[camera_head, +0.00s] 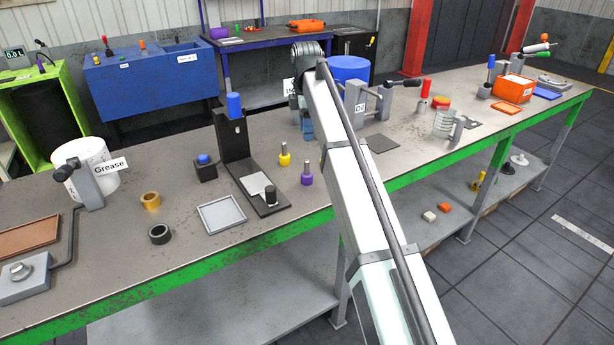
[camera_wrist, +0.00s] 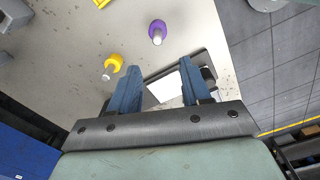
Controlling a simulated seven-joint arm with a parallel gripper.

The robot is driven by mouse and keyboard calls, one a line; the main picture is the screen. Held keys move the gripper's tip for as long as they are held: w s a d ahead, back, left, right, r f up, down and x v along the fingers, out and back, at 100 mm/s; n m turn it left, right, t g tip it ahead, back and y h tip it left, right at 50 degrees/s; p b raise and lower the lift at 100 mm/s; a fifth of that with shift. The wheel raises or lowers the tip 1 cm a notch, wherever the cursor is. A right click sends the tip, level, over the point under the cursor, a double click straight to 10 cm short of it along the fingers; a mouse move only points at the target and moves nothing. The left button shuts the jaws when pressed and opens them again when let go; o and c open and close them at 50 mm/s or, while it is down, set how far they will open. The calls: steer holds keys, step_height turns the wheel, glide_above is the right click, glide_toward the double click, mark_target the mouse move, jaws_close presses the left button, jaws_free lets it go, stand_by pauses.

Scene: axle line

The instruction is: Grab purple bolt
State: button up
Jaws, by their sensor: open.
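The purple bolt (camera_head: 307,179) stands upright on the workbench, purple head down and grey shank up. It also shows in the wrist view (camera_wrist: 158,32), at the top middle, beyond the fingertips. My gripper (camera_wrist: 160,69) is open, with two blue fingers and nothing between them. The purple bolt lies ahead of the gap and apart from both fingers. In the head view my arm hides most of the gripper. A yellow bolt (camera_head: 284,159) stands behind and left of the purple one; in the wrist view it is beside the left finger's tip (camera_wrist: 114,62).
A black stand (camera_head: 233,135) with a long base is left of the bolts. A grey tray (camera_head: 221,214), a small box with a blue button (camera_head: 205,168) and two rings (camera_head: 159,234) lie further left. A flat dark plate (camera_head: 382,143) is right of my arm.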

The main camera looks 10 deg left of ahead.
mark_target(307, 161)
step_height(307, 161, down, 8)
steer(key=shift+r, duration=0.1)
steer(key=shift+w+f, duration=0.15)
steer(key=shift+f, duration=1.35)
steer(key=shift+w+f, duration=0.1)
steer(key=shift+f, duration=1.4)
jaws_close()
